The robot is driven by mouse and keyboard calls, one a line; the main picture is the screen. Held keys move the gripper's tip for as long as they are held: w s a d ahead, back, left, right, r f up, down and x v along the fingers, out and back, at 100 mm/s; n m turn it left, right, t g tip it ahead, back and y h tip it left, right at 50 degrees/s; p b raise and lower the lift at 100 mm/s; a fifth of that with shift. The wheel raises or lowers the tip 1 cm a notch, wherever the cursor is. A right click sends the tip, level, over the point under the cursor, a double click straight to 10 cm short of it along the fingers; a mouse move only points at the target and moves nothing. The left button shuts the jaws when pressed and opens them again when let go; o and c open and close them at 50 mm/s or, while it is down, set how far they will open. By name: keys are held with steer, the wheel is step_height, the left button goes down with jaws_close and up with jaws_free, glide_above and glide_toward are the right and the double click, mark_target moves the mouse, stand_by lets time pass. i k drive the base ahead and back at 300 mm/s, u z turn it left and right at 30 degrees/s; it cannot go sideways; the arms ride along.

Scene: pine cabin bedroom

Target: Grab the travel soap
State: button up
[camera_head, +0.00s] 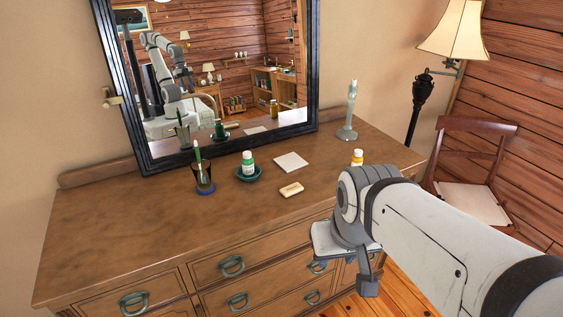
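A small cream bar (291,189), which looks like the travel soap, lies flat on the wooden dresser top near its front edge. Dark marks on its face are too small to read. My arm comes in from the right, and my gripper (367,284) hangs in front of the dresser, to the right of the bar and lower in the picture. It is apart from the bar. The fingers are mostly hidden by the wrist, so whether they are open or shut does not show.
A green bottle with a white cap (248,163) stands in a teal dish (241,175) left of the bar. A dark cup (204,186) holds a green brush. A white square (291,161), a yellow bottle (357,157) and a grey stand (347,132) are nearby. A mirror (128,90) stands behind.

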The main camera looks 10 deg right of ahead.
mark_target(290, 190)
steer(key=i, duration=0.85)
steer(key=u, duration=0.05)
